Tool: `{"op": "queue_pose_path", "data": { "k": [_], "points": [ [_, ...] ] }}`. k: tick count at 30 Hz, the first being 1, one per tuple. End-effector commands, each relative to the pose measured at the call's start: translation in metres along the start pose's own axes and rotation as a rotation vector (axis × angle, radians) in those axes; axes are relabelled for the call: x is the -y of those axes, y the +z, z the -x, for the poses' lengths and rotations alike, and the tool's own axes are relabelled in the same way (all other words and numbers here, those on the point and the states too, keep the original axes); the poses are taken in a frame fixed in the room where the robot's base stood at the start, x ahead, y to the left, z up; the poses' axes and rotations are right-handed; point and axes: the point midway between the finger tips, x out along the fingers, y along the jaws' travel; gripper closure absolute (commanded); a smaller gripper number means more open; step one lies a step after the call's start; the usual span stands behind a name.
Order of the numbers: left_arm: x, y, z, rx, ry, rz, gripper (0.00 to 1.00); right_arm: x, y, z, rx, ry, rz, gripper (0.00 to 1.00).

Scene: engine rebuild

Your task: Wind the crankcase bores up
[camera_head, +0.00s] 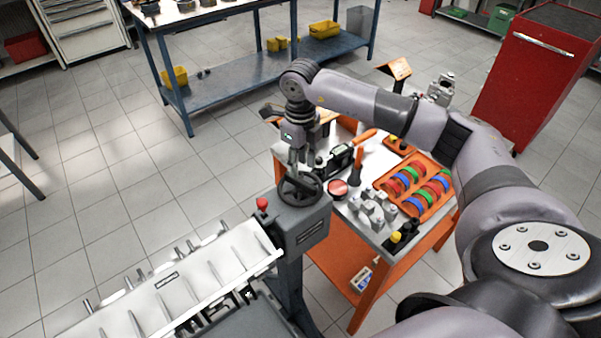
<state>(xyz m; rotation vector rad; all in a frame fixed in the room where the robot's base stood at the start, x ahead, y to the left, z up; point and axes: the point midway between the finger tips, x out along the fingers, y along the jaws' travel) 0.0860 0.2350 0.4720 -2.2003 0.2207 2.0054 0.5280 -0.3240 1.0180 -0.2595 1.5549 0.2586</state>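The crankcase (160,300) is a pale metal block at the lower left, with a ribbed side facing up and pins along its far edge. It is held at a dark grey gearbox (305,226) on a stand. A dark handwheel (313,193) sits on top of the gearbox, beside a red knob (262,203). My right gripper (299,165) points down at the far side of the handwheel. Its fingertips are at or just above the wheel; contact and finger opening are too small to tell. The crankcase bores are not visible. My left gripper is out of view.
An orange cart (359,317) stands right of the gearbox, with an orange tray (432,210) of coloured rings and several tools and parts on top. A blue workbench (225,84) stands behind, and a red cabinet (535,75) at upper right. The floor at left is clear.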

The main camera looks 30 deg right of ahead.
Motion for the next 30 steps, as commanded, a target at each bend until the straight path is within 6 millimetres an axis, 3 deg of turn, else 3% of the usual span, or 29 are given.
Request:
{"op": "queue_pose_path", "data": {
  "k": [16, 30],
  "points": [
    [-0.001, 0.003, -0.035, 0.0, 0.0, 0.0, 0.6, 0.0, 0.0, -0.059, 0.0, 0.001, -0.001, 0.67],
    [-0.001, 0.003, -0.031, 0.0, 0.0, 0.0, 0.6, 0.0, 0.0, -0.053, 0.0, 0.0, 0.0, 0.98]
  ]
}}
